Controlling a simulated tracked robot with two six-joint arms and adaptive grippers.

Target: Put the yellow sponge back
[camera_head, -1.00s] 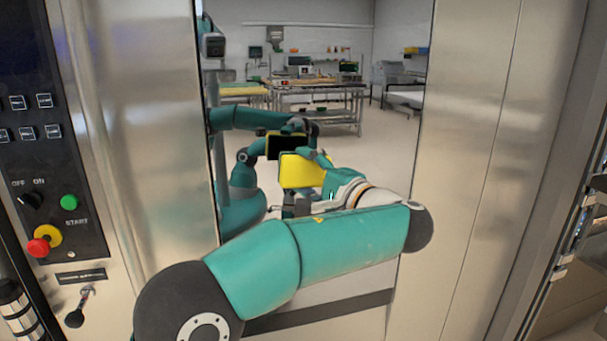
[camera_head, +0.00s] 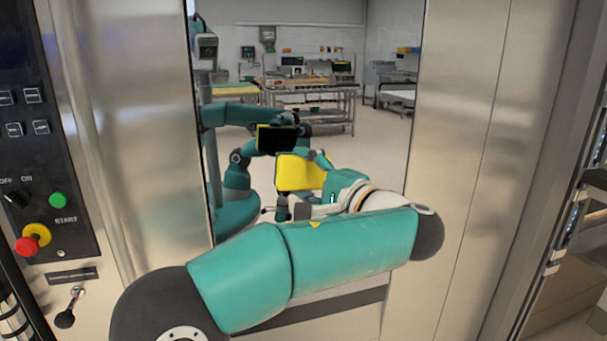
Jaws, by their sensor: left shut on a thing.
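The yellow sponge (camera_head: 298,173) is a flat yellow block near the middle of the head view, held up in front of a mirror-like panel (camera_head: 384,150). My left arm comes in from the lower left and bends back towards the sponge. My left gripper (camera_head: 318,172) is shut on the sponge, with fingers at its right and lower edges. Part of the gripper is hidden behind the sponge and its own wrist. The panel reflects my arm and the sponge, whose far face looks dark with a yellow edge. My right gripper does not show.
A control panel (camera_head: 45,165) with a green button (camera_head: 58,200) and a red knob (camera_head: 27,246) is at the left. Steel walls (camera_head: 470,110) flank the mirror panel. A rack (camera_head: 575,230) stands at the right edge. The room with tables appears within the mirror.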

